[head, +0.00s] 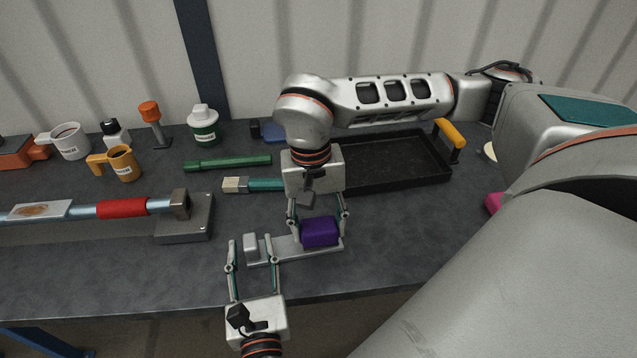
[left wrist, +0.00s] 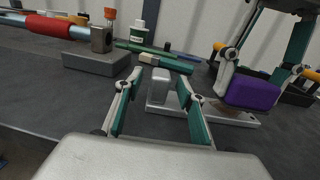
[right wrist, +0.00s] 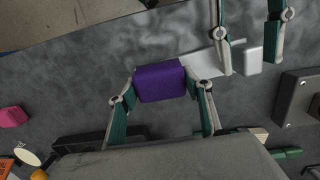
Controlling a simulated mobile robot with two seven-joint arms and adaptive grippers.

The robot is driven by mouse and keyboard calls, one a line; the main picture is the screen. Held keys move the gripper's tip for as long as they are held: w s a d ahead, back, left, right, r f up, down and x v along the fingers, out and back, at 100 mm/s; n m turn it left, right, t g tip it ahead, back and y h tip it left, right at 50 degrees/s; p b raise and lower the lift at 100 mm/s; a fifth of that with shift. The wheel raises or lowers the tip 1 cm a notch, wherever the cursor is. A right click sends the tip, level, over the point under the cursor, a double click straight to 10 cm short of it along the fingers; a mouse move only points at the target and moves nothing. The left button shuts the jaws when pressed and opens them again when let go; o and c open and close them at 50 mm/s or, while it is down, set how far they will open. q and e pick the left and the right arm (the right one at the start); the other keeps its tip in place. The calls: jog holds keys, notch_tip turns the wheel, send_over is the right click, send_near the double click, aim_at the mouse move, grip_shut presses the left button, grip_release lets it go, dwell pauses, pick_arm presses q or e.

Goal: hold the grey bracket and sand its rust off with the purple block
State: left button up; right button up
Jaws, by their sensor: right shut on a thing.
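The grey bracket (head: 284,246) lies on the table near its front edge, a flat plate with an upright tab at its left end. In the left wrist view the plate (left wrist: 170,112) shows a brownish patch by the block. The purple block (head: 320,232) is held by my right gripper (head: 318,218), over the plate's right part; it also shows in the right wrist view (right wrist: 160,82). I cannot tell whether the block touches the plate. My left gripper (head: 253,243) is open, its fingers spread on either side of the tab in the picture, apart from it.
A green-handled brush (head: 253,184) and a green stick (head: 228,163) lie behind the bracket. A black tray (head: 395,184) is at the back right. A grey stand (head: 185,225) with a red-gripped rod is at left. Mugs and bottles line the back. A pink block (head: 493,203) lies at right.

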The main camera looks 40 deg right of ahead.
pick_arm(q)
jog(key=shift+w, duration=0.15)
jog(key=shift+x, duration=0.8)
pick_arm(e)
jog(key=shift+f, duration=0.25)
pick_arm(q)
grip_shut()
jog(key=shift+f, duration=0.15)
pick_arm(e)
jog(key=shift+s+f, duration=0.1)
jog(key=shift+f, duration=0.05)
dwell(0.5)
